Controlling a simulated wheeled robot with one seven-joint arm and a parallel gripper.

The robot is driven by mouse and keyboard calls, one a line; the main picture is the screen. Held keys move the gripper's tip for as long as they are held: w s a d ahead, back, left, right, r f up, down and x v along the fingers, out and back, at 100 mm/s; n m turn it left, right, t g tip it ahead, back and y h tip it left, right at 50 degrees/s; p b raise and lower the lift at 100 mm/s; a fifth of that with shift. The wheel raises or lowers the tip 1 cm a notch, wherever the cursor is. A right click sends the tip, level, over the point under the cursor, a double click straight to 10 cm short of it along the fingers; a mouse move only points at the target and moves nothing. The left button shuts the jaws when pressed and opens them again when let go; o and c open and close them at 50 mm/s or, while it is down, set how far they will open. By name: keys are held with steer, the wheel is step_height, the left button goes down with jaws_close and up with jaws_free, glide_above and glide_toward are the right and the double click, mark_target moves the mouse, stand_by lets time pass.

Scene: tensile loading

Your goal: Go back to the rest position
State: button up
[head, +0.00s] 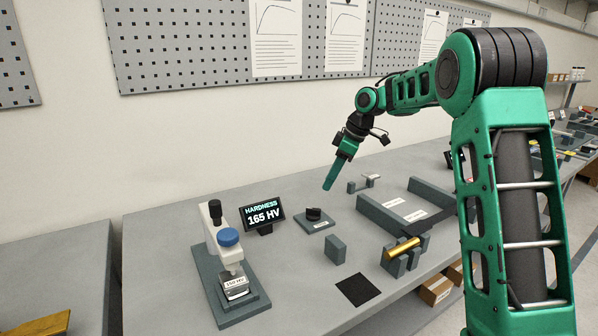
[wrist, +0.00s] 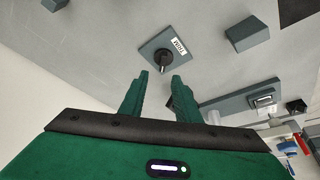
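My gripper (head: 329,186) hangs above the bench, fingers pointing down, just above and behind a black knob (head: 313,213) on a square grey plate. In the wrist view the two green fingers (wrist: 161,77) are apart with nothing between them. The knob also shows in the wrist view (wrist: 157,62), just beyond the fingertips; I see no contact. My arm reaches across from the right of the head view.
A hardness tester (head: 228,238) with a blue knob stands front left, beside a display (head: 263,216) reading 165 HV. A grey block (head: 335,250), black mat (head: 358,289) and brass cylinder (head: 402,248) on grey supports lie in front. Grey rails (head: 395,215) lie right.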

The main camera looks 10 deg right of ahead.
steer(key=s+d+m+h, duration=0.1)
steer(key=s+d+m, duration=0.35)
steer(key=s, duration=0.65)
steer(key=s+d+m+h, duration=0.1)
steer(key=s+d+m, duration=0.35)
steer(key=s, duration=0.65)
steer(key=s+d+m+h, duration=0.1)
steer(key=s+d+m, duration=0.35)
steer(key=s, duration=0.65)
steer(key=s+f+m+g, duration=0.1)
steer(key=s+f+m, duration=0.1)
steer(key=s, duration=0.5)
steer(key=s+f+m+g, duration=0.1)
steer(key=s+f+m, duration=0.2)
steer(key=s, duration=0.5)
steer(key=shift+s+h, duration=0.25)
steer(key=shift+h, duration=0.05)
